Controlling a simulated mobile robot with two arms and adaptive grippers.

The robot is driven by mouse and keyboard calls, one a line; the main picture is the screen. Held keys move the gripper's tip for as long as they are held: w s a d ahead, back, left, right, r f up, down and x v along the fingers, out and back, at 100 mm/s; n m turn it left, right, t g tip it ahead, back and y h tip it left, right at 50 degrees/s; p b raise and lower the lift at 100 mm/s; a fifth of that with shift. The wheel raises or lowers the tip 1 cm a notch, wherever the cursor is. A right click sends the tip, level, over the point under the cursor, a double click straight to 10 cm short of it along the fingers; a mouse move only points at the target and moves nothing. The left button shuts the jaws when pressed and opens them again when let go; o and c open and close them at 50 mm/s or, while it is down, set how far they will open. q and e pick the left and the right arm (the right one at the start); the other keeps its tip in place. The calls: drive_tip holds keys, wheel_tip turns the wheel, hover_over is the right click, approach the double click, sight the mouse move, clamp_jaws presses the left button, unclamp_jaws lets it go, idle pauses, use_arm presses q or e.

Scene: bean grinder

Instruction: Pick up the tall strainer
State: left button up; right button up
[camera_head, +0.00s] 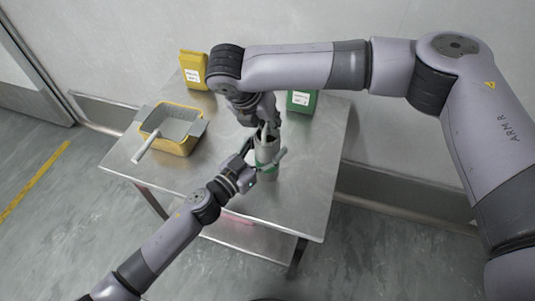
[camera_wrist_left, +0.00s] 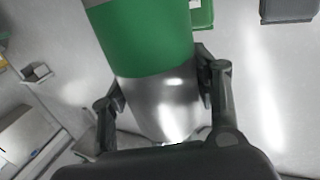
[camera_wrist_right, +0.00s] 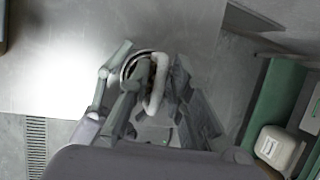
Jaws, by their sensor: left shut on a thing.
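A metal cylinder with a green band (camera_head: 267,150) stands upright at the middle of the table. My left gripper (camera_head: 258,168) is shut around its lower metal part, and the left wrist view shows a finger on each side of this cylinder (camera_wrist_left: 150,45). My right gripper (camera_head: 265,128) is just above its top. In the right wrist view its fingers (camera_wrist_right: 155,75) are apart, on either side of a pale curved handle (camera_wrist_right: 158,85) over a round rim. I cannot tell for certain which thing is the tall strainer.
A yellow bin (camera_head: 180,146) with a grey insert and a pale handle (camera_head: 146,146) sits at the table's left. A yellow bag (camera_head: 193,70) and a green bag (camera_head: 302,101) stand at the back. The metal table (camera_head: 310,190) is clear at the front right.

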drive_tip(key=shift+c, duration=0.6)
clamp_jaws()
drive_tip(key=shift+r, duration=0.1)
